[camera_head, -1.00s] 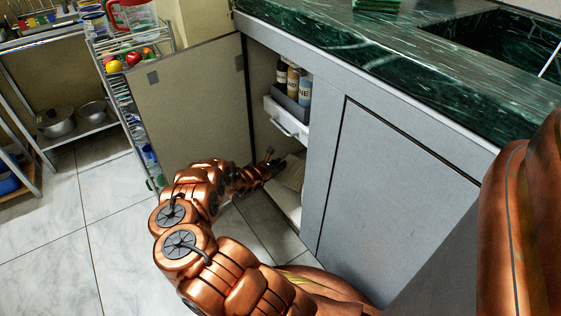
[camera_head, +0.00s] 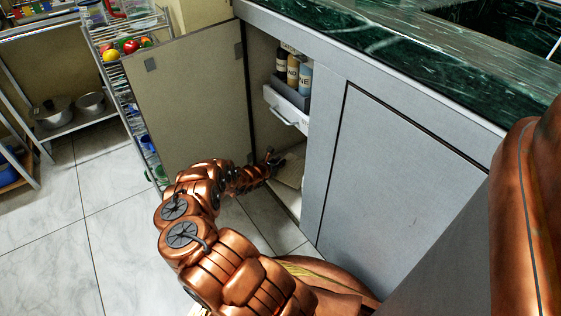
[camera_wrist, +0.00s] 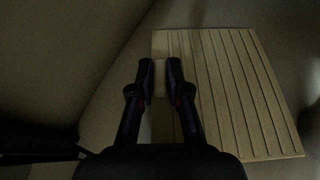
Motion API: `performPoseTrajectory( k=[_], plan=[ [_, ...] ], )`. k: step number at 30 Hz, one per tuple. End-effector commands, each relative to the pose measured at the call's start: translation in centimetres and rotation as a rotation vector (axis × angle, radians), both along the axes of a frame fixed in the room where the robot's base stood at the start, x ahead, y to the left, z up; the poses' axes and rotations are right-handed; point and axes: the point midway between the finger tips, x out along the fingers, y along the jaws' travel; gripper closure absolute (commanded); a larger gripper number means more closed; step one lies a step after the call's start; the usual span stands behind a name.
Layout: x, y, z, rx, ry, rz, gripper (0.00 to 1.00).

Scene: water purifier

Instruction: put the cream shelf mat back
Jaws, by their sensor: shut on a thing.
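The cream shelf mat (camera_wrist: 235,95), a ribbed flat panel, lies low inside the open cabinet, to the right of the fingers in the wrist view. Part of it shows in the head view (camera_head: 290,174), beside my gripper (camera_head: 275,163). In the wrist view my gripper (camera_wrist: 160,72) is shut on a small cream part at the mat's left edge. The mat seems to lie flat on or just above the cabinet floor; I cannot tell whether it touches. The cabinet frame hides its right part in the head view.
The cabinet door (camera_head: 195,110) stands open on the left. A white drawer (camera_head: 286,110) with bottles (camera_head: 293,70) is above my gripper. The cabinet's front panel (camera_head: 395,170) is close on the right. A wire rack (camera_head: 135,70) stands behind the door.

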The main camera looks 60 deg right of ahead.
Motion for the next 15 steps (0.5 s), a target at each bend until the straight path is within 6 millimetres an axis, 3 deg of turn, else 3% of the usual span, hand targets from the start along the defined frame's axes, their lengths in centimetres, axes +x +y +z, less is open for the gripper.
performPoseTrajectory(
  k=[15],
  plan=[
    [0.01,-0.01,-0.77,0.0,0.0,0.0,1.0]
  ],
)
